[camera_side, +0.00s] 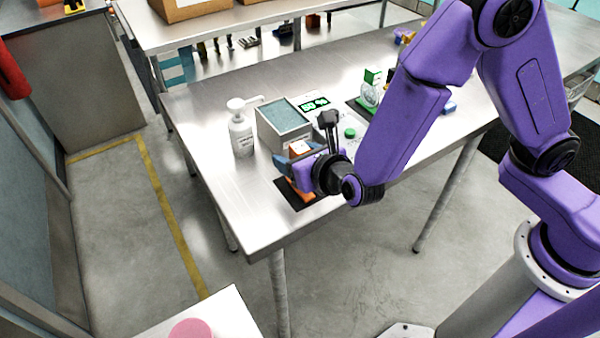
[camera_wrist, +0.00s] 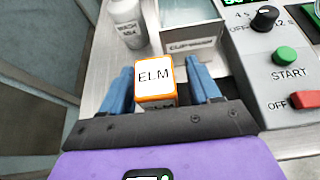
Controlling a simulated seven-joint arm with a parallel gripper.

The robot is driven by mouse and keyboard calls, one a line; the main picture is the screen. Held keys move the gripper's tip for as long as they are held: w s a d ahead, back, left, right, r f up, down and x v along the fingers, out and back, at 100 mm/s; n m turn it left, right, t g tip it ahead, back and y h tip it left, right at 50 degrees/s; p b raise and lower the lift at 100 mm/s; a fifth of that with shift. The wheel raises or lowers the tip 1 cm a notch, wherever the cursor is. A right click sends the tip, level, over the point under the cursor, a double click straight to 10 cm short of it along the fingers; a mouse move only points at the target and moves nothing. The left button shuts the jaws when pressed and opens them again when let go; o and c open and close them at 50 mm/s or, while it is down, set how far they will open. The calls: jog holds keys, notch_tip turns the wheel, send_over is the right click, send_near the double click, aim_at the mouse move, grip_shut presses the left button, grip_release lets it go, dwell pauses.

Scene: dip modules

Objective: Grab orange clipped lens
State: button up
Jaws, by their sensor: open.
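An orange block with a white top marked ELM (camera_wrist: 154,82) stands between the two blue fingers of my gripper (camera_wrist: 160,68) in the wrist view. The fingers are spread, one on each side, with a gap visible at the right; contact at the left finger is hard to tell. An orange part (camera_side: 303,192) shows below the gripper on a dark mat (camera_side: 284,189). No lens shape is clear.
A grey device with a teal-topped basin (camera_side: 284,115) stands just behind, with a green START button (camera_wrist: 286,56) and red OFF button (camera_wrist: 305,100). A white pump bottle (camera_side: 241,130) stands left of it. The table's front edge is close by.

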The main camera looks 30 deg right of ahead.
jog(key=shift+w+f, duration=0.15)
jog(key=shift+w, duration=0.15)
jog(key=c, duration=1.1)
jog(key=shift+o, duration=0.2)
